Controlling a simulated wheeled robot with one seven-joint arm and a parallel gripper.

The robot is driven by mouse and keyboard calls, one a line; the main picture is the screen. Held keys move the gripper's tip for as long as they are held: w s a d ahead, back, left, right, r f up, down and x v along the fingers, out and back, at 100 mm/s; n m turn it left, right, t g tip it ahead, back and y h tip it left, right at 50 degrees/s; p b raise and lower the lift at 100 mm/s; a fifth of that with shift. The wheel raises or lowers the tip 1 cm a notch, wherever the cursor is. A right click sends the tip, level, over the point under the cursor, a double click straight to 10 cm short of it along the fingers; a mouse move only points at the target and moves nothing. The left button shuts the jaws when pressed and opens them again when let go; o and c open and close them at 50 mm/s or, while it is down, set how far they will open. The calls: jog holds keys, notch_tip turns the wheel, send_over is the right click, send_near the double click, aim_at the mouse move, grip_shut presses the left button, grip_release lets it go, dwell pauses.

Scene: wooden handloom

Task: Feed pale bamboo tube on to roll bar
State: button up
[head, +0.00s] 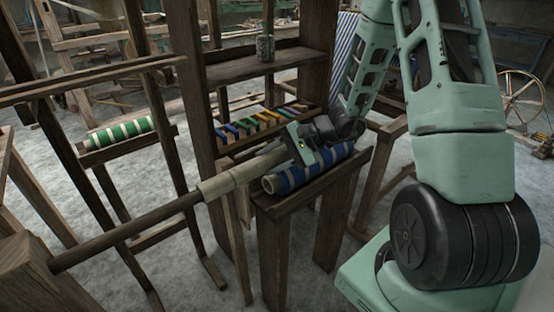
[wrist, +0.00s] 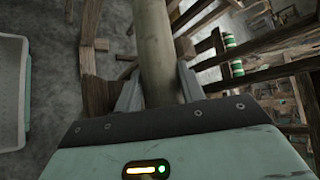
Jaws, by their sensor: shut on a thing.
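The pale bamboo tube (head: 250,170) is held level by my gripper (head: 300,148), off to the right of the roll bar. In the wrist view the tube (wrist: 155,45) runs away from me between the two fingers, which are closed on its sides. The roll bar (head: 130,228) is a dark round rod that rises from a wooden block at lower left. The tube's left end meets the bar's free end near the picture middle, roughly in line with it. I cannot tell how far the tube is around the bar. The tube's gripped end is hidden by my gripper.
A blue striped roll (head: 312,169) lies on a wooden stand (head: 283,208) just below my gripper. A green and white roll (head: 120,132) rests on a ledge at left. A rack of coloured pieces (head: 262,126) and a shelf with a can (head: 265,48) stand behind.

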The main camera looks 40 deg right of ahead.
aim_at(171, 209)
jog(key=shift+s+a+b, duration=0.15)
jog(key=shift+a+b, duration=2.25)
jog(key=shift+a, duration=1.95)
jog(key=shift+s+a+b, duration=0.15)
jog(key=shift+a+b, duration=2.3)
jog(key=shift+a, duration=1.95)
jog(key=shift+s+a+b, duration=0.15)
jog(key=shift+a+b, duration=2.25)
jog(key=shift+a, duration=1.95)
jog(key=o, duration=1.1)
jog(key=shift+o, duration=0.2)
jog(key=p+v, duration=0.1)
jog(key=v, duration=1.6)
jog(key=shift+d, duration=0.2)
